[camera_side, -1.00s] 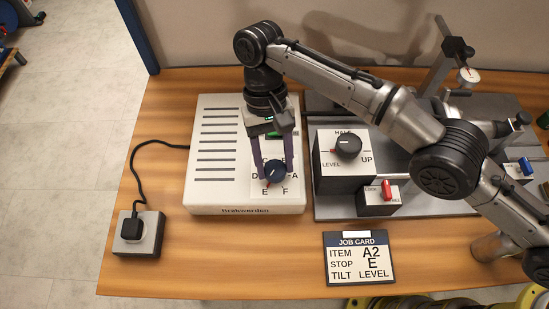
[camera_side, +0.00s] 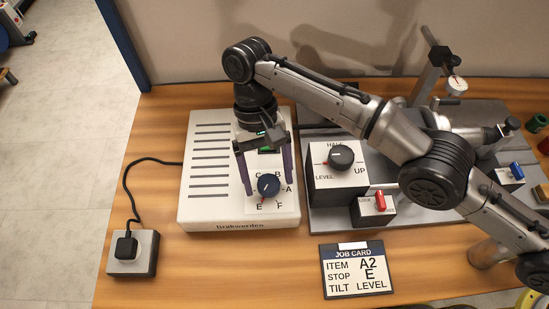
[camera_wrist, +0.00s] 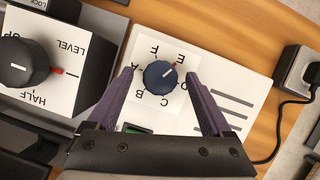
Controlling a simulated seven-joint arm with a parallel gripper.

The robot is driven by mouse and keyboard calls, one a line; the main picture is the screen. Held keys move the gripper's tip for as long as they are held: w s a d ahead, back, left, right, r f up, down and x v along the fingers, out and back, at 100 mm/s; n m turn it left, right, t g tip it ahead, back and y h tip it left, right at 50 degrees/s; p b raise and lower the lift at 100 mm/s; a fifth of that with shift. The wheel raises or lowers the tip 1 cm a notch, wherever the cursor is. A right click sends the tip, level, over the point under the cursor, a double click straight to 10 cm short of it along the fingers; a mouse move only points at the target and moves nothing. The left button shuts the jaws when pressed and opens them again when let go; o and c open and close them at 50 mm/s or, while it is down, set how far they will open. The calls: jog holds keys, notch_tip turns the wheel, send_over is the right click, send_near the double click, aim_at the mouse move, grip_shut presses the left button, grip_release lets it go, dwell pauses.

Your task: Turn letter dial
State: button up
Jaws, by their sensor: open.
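The letter dial (camera_side: 268,186) is a dark blue round knob on a white plate with letters A to F around it, on the cream box (camera_side: 205,222). In the wrist view the dial (camera_wrist: 160,77) has a white line and a red tick pointing toward the letter E. My gripper (camera_side: 270,200) is open above the box. In the wrist view its two purple fingers (camera_wrist: 160,74) stand on either side of the dial, with a gap on both sides. The job card (camera_side: 357,270) reads item A2, stop E, tilt LEVEL.
Right of the box, a grey fixture carries a black tilt knob (camera_side: 340,157) and a red switch (camera_side: 381,201). A power plug sits in a socket block (camera_side: 133,252) at left, its cable running to the box. The table in front of the box is clear.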

jog(key=shift+m, duration=0.3)
jog(key=m+y, duration=0.1)
jog(key=m, duration=0.1)
jog(key=m+y, duration=0.1)
jog(key=m, duration=0.2)
jog(key=shift+d+m, duration=0.2)
jog(key=shift+m, duration=0.1)
jog(key=m+y, duration=0.1)
jog(key=m, duration=0.2)
jog(key=m+t+y, duration=0.1)
jog(key=m, duration=0.2)
jog(key=shift+s+d, duration=0.1)
jog(key=shift+s, duration=0.05)
jog(key=w+d+r+y, duration=0.1)
jog(key=w+d+r, duration=0.2)
jog(key=r, duration=0.6)
jog(key=w+d+r, duration=0.4)
jog(key=r, duration=0.4)
jog(key=d+r+m+t, duration=0.2)
jog(key=d+r+t, duration=0.1)
jog(key=d+r, duration=0.7)
jog(key=shift+w+d+r+y, duration=0.25)
jog(key=shift+w+d+y, duration=0.15)
jog(key=shift+d, duration=0.35)
